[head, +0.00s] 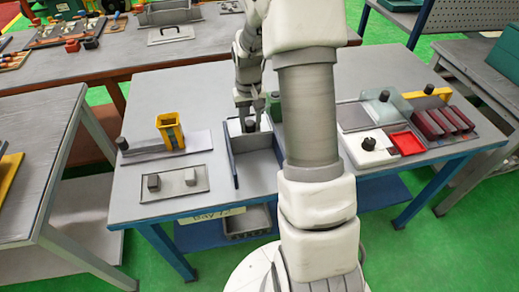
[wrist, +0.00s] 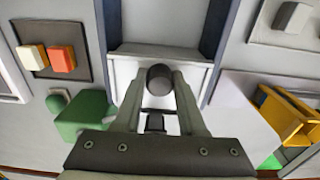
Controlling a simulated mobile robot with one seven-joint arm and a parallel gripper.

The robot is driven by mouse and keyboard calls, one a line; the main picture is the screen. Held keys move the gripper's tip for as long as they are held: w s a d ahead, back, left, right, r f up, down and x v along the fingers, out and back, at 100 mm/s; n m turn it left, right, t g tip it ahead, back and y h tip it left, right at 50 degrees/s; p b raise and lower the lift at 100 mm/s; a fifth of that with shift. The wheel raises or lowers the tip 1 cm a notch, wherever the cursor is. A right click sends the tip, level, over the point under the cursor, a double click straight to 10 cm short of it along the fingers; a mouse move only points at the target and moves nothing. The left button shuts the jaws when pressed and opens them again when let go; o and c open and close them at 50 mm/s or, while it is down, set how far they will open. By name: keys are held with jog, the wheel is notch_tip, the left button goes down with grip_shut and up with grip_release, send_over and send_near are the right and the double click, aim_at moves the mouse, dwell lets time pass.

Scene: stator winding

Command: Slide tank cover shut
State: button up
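The tank (head: 257,172) stands mid-table in the head view, a pale box between dark blue side rails. Its front part is open. The white cover (head: 236,128) lies over the rear part. In the wrist view the cover (wrist: 130,72) spans between the rails, and the open tank interior (wrist: 155,22) shows beyond its edge. A dark round knob (wrist: 160,79) stands on the cover. My gripper (wrist: 160,84) has one finger on each side of the knob, with no clear gap, so it appears shut on it. In the head view my arm partly hides the gripper (head: 250,121).
Left of the tank are a yellow holder (head: 171,131) and a grey plate with two blocks (head: 174,183). A green block (wrist: 83,117) stands close beside my gripper. A red tray (head: 406,143) and several dark red bars (head: 444,122) lie at the right.

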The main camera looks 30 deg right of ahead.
aim_at(250, 123)
jog(key=o, duration=0.3)
jog(key=shift+s+f, duration=0.2)
jog(key=shift+f, duration=0.1)
jog(key=shift+o, duration=0.5)
jog(key=shift+a+r, duration=0.1)
jog(key=shift+r, duration=0.2)
jog(key=shift+w+r+p, duration=0.1)
jog(key=shift+r+p, duration=0.65)
jog(key=shift+w+r+p, duration=0.1)
jog(key=shift+r+p, duration=1.25)
jog(key=shift+r, duration=0.85)
